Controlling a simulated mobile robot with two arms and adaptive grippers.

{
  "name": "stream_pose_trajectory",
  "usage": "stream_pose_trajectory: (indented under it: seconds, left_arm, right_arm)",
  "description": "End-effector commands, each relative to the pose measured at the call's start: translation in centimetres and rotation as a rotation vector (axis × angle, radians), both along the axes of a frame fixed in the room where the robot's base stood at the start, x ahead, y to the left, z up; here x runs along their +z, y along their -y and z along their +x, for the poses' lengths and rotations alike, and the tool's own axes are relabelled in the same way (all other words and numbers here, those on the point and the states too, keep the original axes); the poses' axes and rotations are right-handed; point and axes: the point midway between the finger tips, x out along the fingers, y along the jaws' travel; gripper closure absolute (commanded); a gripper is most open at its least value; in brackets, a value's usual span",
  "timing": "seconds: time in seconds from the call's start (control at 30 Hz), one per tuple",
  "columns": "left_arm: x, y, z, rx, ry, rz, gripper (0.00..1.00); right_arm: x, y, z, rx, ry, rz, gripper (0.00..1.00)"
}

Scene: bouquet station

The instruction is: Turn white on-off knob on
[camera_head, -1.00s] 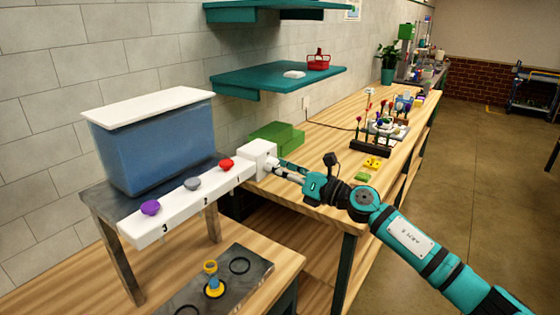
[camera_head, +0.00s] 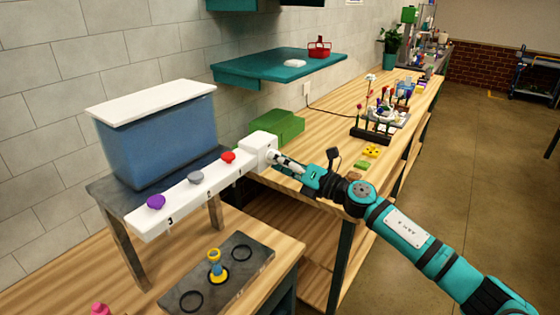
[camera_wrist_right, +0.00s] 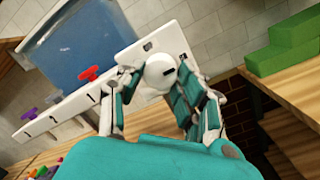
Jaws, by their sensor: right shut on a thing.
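The white on-off knob (camera_wrist_right: 160,72) is round with a short dark mark. It sits on the end block (camera_head: 258,148) of a white panel (camera_head: 190,200). My right gripper (camera_head: 274,157) reaches the block from the right in the head view. In the right wrist view the fingers of this gripper (camera_wrist_right: 158,90) are on both sides of the knob, shut on it. In the head view the knob is mostly hidden by the fingers. My left gripper is not in view.
Purple (camera_head: 156,202), grey (camera_head: 195,178) and red (camera_head: 228,157) knobs line the panel below a blue tank (camera_head: 160,140). A green block (camera_head: 278,124) lies behind the gripper. A dark plate (camera_head: 210,290) with rings lies on the front bench.

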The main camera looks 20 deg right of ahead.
Motion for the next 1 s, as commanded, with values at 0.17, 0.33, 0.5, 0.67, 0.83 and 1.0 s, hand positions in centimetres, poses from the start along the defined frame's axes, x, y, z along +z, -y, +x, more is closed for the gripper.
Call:
stream_pose_trajectory:
  seconds: [0.17, 0.33, 0.5, 0.67, 0.83, 1.0]
  left_arm:
    - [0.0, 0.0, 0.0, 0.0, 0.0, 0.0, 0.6]
    - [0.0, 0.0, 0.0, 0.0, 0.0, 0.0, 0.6]
    - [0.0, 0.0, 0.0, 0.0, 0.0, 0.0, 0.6]
    - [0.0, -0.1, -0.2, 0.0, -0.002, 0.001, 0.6]
    - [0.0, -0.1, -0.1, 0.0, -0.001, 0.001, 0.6]
    - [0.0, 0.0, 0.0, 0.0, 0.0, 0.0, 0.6]
  right_arm:
    - [0.0, 0.0, 0.0, -0.001, -0.001, 0.002, 0.61]
    - [0.0, 0.0, 0.0, -0.001, -0.001, 0.0, 0.42]
    - [0.0, 0.0, 0.0, -0.001, -0.001, 0.0, 0.42]
    - [-0.1, 0.4, -0.4, -0.001, -0.001, -0.001, 0.42]
    - [-0.5, 1.9, -2.4, -0.002, -0.004, -0.001, 0.42]
    - [-1.0, 4.2, -5.4, -0.001, -0.006, -0.001, 0.42]
